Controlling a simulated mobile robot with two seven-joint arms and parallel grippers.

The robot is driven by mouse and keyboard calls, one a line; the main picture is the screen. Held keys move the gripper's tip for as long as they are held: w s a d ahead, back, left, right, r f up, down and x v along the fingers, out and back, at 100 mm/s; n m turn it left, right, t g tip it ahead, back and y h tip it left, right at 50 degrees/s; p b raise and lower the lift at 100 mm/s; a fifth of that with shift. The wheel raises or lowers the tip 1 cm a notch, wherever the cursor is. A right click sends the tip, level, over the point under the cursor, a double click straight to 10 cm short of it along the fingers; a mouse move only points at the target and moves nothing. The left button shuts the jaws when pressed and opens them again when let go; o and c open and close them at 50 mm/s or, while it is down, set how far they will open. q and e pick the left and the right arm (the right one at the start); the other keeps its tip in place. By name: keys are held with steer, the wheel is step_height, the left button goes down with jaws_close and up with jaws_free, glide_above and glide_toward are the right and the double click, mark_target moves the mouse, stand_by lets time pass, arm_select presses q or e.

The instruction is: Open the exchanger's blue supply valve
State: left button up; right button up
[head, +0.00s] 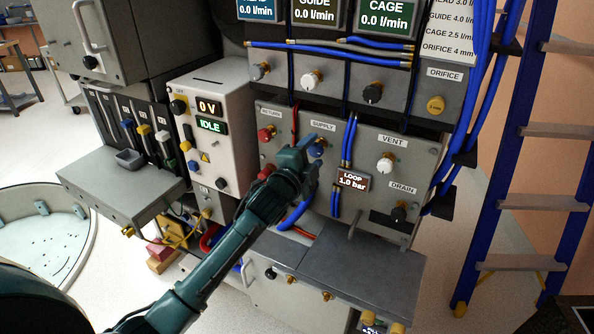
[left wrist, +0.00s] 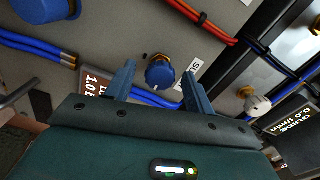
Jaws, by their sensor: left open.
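The blue supply valve (head: 316,149) is a round blue knob on the grey exchanger panel (head: 345,125), under the SUPPLY label. In the left wrist view the blue knob (left wrist: 159,74) has a brass base and a white mark. My left gripper (head: 306,150) is at this knob in the head view and partly covers it. In the left wrist view my left gripper (left wrist: 157,88) is open, with one finger on each side of the knob and gaps showing between. I cannot tell how deep the fingers reach. My right gripper is not in view.
A red return knob (head: 267,133), a white vent knob (head: 386,162) and a black drain knob (head: 399,213) are on the same panel. The loop display (head: 353,181) reads 1.0 bar. Blue hoses (head: 349,140) run close right of the supply knob. A blue ladder (head: 510,150) stands at right.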

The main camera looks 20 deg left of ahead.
arm_select(q)
steer(key=s+a+b, duration=0.1)
steer(key=s, duration=1)
steer(key=shift+s+a, duration=0.2)
steer(key=shift+a, duration=0.05)
steer(key=s+d+f+n+g, duration=0.3)
steer(key=s+f+n, duration=0.4)
steer(key=s+f, duration=0.4)
steer(key=s+d+f+n+g+h, duration=0.1)
steer(key=s+d+f+n+g, duration=0.2)
steer(key=s+f+n, duration=0.3)
steer(key=s+f+g, duration=0.1)
steer(key=s+f, duration=0.4)
steer(key=f, duration=0.2)
steer(key=shift+f+n, duration=0.35)
steer(key=shift+n, duration=0.05)
steer(key=shift+d, duration=0.1)
steer(key=shift+c, duration=0.4)
